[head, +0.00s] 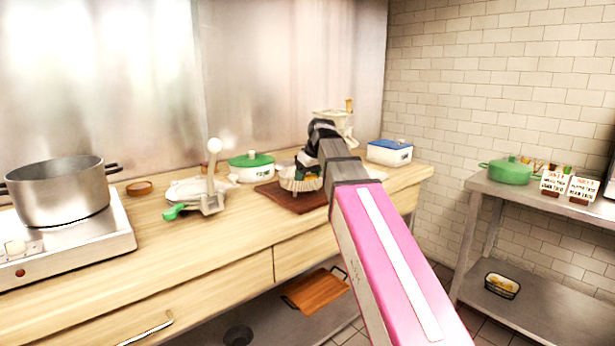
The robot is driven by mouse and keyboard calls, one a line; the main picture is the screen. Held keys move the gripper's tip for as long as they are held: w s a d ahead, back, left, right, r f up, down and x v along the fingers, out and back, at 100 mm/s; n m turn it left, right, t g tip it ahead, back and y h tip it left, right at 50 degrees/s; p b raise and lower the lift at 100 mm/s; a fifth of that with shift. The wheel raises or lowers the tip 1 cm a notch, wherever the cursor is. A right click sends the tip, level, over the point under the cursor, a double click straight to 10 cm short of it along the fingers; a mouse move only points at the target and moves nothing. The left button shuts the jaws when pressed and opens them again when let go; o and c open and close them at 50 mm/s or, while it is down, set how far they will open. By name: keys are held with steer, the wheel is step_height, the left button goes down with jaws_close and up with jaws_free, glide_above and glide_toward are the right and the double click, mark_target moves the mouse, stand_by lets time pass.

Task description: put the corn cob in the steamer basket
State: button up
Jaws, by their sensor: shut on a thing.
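My gripper (309,165) is at the far end of my arm, low over the wooden counter. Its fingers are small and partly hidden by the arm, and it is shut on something. A small yellow and green patch at the fingers appears to be the corn cob, but its outline is unclear. A round, pale, ribbed basket (290,184), which looks like the steamer basket, is directly under and beside the gripper on a dark brown board (284,198). I cannot tell whether the held thing touches the basket.
A steel pot (60,190) sits on a burner at left. A blue-and-white box (390,152) is at right. The front counter is clear.

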steer(key=shift+f, duration=0.15)
steer(key=o, duration=0.7)
steer(key=v, duration=1.2)
